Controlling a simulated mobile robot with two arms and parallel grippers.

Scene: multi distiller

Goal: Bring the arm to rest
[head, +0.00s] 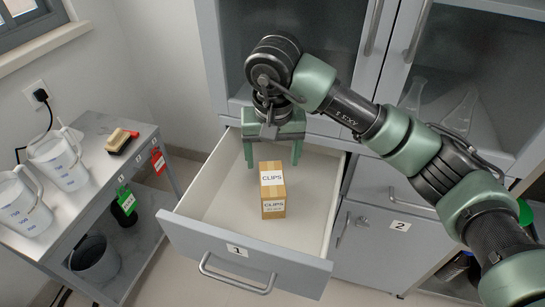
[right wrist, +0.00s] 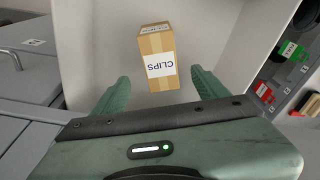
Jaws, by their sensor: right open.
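My right gripper (head: 272,160) is above the back part of the open drawer (head: 215,190), which is labelled 1. Its two green fingers point down and are spread apart, with nothing between them. A brown cardboard box (head: 273,190) labelled CLIPS stands in the drawer, in front of the fingers and apart from them. In the right wrist view the same box (right wrist: 158,58) shows beyond the open fingertips (right wrist: 160,85). My right arm reaches in from the right side of the head view. My left gripper is not in view.
A grey side table (head: 105,185) at the left holds two measuring jugs (head: 60,163) and a brush (head: 119,139). A bin (head: 95,260) sits on its lower shelf. A cabinet with glass doors (head: 440,75) stands behind the drawer. A closed door labelled 2 (head: 375,240) is to the right.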

